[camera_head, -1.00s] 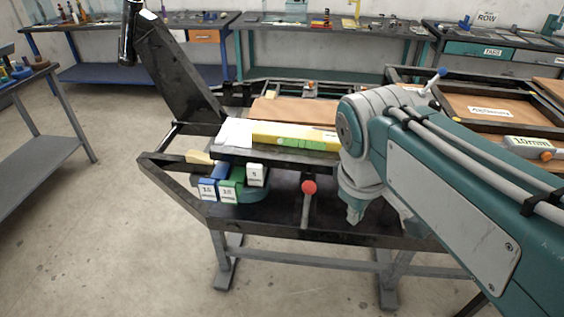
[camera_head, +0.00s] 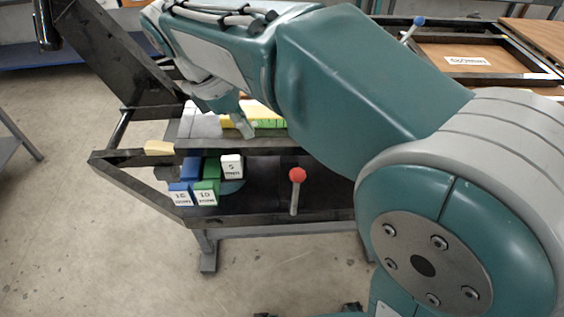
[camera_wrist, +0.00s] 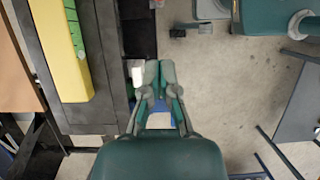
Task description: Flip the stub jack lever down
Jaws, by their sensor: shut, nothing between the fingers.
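A grey lever (camera_head: 294,200) with a red ball knob (camera_head: 297,174) stands nearly upright on the black lower shelf of the bench. A second lever with a blue knob (camera_head: 419,20) leans at the upper right; no label shows which one belongs to the stub jack. My gripper (camera_head: 247,128) is left of the red-knobbed lever and apart from it, over the front of the yellow and green bar. In the wrist view my gripper (camera_wrist: 159,72) is shut and empty, its fingertips together beside a white block (camera_wrist: 137,76). The red knob does not show there.
Blue, green and white labelled blocks (camera_head: 207,193) sit on the shelf left of the lever. The yellow bar (camera_wrist: 62,45) lies on the raised plate. A slanted black post (camera_head: 95,55) rises at the left. Floor (camera_head: 80,225) in front is clear.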

